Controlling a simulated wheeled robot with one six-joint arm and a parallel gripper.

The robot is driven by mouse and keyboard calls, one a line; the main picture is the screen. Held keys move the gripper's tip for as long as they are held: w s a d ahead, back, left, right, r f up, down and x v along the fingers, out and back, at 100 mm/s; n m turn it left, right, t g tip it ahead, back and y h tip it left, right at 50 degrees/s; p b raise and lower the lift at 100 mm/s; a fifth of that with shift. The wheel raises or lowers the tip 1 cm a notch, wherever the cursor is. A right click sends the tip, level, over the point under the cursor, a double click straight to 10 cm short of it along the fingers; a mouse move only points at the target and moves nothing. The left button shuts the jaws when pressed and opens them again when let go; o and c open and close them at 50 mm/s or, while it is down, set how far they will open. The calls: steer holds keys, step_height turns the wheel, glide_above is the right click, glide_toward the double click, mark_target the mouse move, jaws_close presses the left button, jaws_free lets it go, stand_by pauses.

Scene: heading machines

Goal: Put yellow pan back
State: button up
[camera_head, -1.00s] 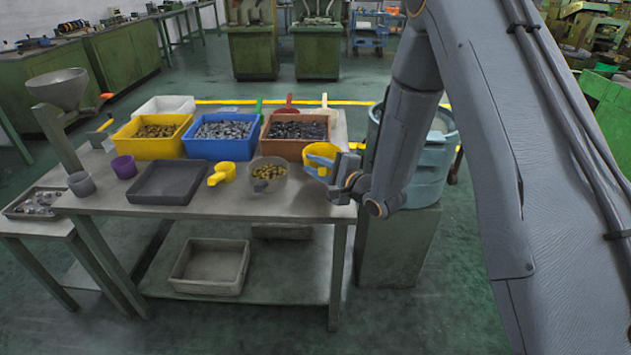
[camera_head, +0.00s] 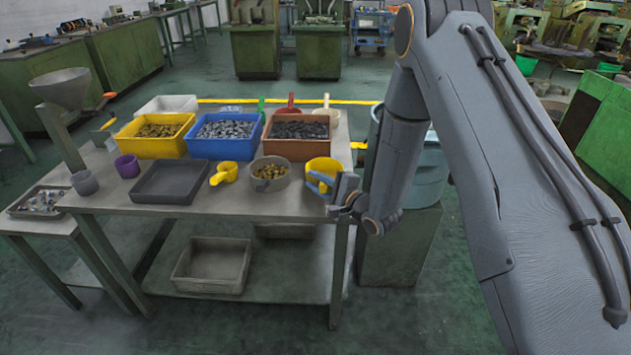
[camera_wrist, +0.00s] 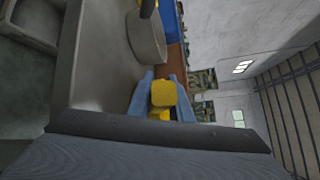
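A yellow pan (camera_head: 322,166), a round open cup shape, is at the front right of the metal table, right of a grey bowl (camera_head: 257,181) of brass-coloured parts. My gripper (camera_head: 318,182) has its blue fingers at the pan's near side and is shut on it. In the wrist view, a yellow part of the pan (camera_wrist: 163,93) sits between the blue fingers (camera_wrist: 160,97). The pan is upright, low over or on the table; I cannot tell whether its base touches.
The table (camera_head: 285,207) also holds yellow (camera_head: 150,148), blue (camera_head: 220,150) and brown (camera_head: 295,149) bins of parts behind, and a dark tray (camera_head: 170,196) and purple cup (camera_head: 127,166) at left. A blue-grey drum (camera_head: 428,178) stands right of the table.

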steer(key=o, duration=0.4)
steer(key=shift+r, duration=0.1)
steer(key=shift+s+d, duration=0.15)
steer(key=s+d+r+n+g+h+b, duration=0.1)
steer(key=s+d+r+n+g+h, duration=0.15)
steer(key=s+d+n+h, duration=0.4)
steer(key=s+d+r+n+g+h+b, duration=0.1)
steer(key=s+d+n+g+h, duration=0.15)
steer(key=s+d, duration=0.7)
steer(key=s+d+r+n+g, duration=0.1)
steer(key=s+n+g, duration=0.1)
steer(key=s, duration=0.3)
steer(key=s+d+r+n+g+h, duration=0.1)
steer(key=s+r+g, duration=0.1)
steer(key=s, duration=0.4)
steer(key=s+d+r+n+g, duration=0.1)
steer(key=s+r+n+g, duration=0.1)
steer(key=s, duration=0.3)
steer(key=shift+s+d+r+n+g, duration=0.15)
steer(key=shift+s+d+n+g, duration=0.2)
steer(key=shift+g, duration=0.15)
